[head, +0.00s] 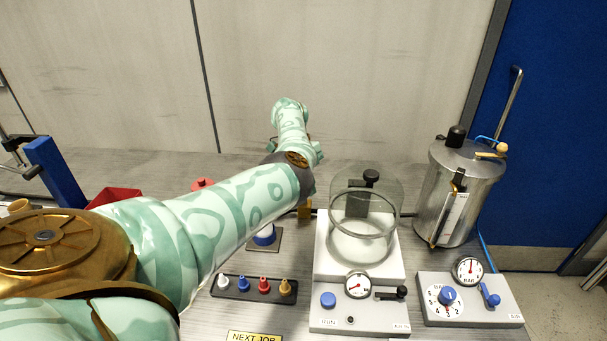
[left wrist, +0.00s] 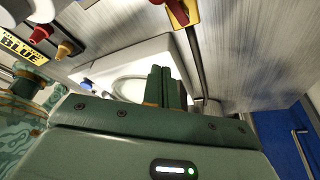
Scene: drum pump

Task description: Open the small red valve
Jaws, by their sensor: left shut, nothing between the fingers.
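In the left wrist view, a small red part on a yellow body (left wrist: 182,12) shows at the top edge, cut off by the frame; it looks like the small red valve. In the head view, only a yellow piece (head: 305,211) shows at the left of the glass chamber, and my left arm covers what lies behind it. My left gripper (left wrist: 160,72) is shut and empty, its green fingers together in front of the white pump base. The fingers are apart from the red part in the picture. In the head view I cannot make out the fingertips. My right gripper is not in view.
The glass chamber (head: 341,240) stands on a white base with a gauge and black lever. A steel drum (head: 457,195) and a grey dial box (head: 432,315) stand at the right. A rack of coloured pegs (head: 231,290) lies in front. A red bin (head: 115,195) stands left.

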